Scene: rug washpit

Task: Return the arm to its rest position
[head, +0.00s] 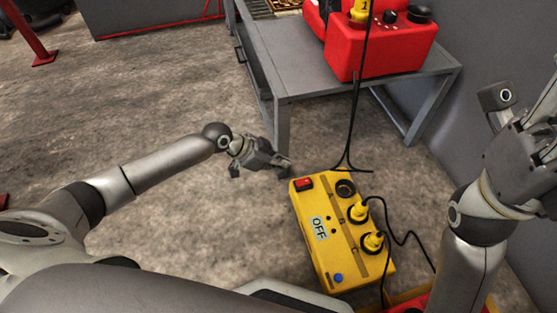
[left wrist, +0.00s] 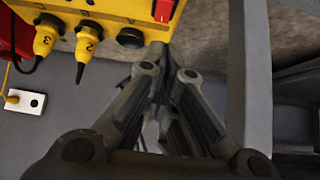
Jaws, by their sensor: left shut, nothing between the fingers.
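My left gripper (head: 284,165) is shut and empty in the head view. It hangs in the air just beside the upper left corner of the yellow power box (head: 306,239). In the left wrist view my left gripper's fingers (left wrist: 158,55) come together with nothing between them. The yellow box (left wrist: 115,8) is at the top there, with its red switch (left wrist: 164,10) just beyond the fingertips. My right gripper (head: 528,125) is raised at the right edge of the head view, partly cut off; its jaw state is unclear.
The yellow box has an OFF label (head: 319,228), two yellow plugs (head: 359,211) and black cables. A grey table (head: 300,55) bears a red box (head: 385,50) behind it. A grey wall (head: 475,55) stands at right. Open floor (head: 120,90) lies at left.

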